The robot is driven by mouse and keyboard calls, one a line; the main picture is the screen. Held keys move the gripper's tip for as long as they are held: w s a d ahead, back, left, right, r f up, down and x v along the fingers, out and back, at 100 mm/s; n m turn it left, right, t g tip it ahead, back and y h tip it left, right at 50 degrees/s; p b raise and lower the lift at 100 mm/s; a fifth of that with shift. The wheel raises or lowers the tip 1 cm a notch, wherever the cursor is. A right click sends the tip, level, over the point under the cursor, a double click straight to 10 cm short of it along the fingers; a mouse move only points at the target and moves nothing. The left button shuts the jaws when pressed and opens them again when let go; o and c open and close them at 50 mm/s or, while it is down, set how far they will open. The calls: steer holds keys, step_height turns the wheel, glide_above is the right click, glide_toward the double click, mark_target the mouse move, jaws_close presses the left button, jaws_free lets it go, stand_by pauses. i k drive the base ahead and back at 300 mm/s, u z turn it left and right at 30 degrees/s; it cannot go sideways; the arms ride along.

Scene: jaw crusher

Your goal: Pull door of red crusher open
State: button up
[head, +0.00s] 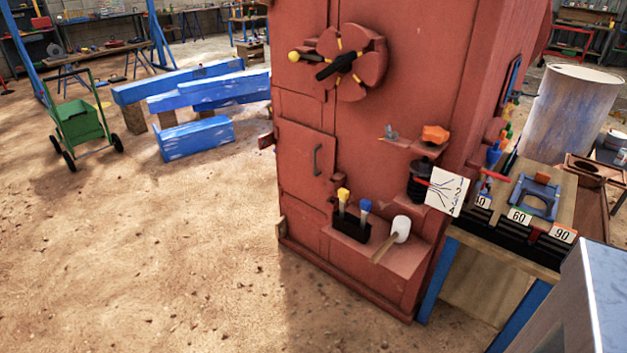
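The red crusher (405,75) stands upright on the dirt floor right of centre in the head view. Its small red door (300,160) is on the left part of the front face, low down, and looks shut. A dark upright handle (317,160) sits near the door's right edge. Above the door is a round red hub with a black lever and yellow knob (294,57). My gripper is not in view.
A front ledge holds a black brush holder (351,226) and a white-headed mallet (400,229). A workbench with numbered plates (520,216) stands at the right. Blue beams (195,137) and a green cart (80,121) lie left. Open dirt floor (150,260) spreads front left.

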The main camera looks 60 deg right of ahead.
mark_target(307, 155)
steer(key=z, duration=5)
steer(key=i, duration=0.15)
steer(key=u, duration=3.35)
steer(key=i, duration=0.6)
steer(key=z, duration=0.25)
steer(key=k, duration=0.6)
steer(key=u, duration=0.2)
steer(key=i, duration=0.35)
steer(key=z, duration=0.05)
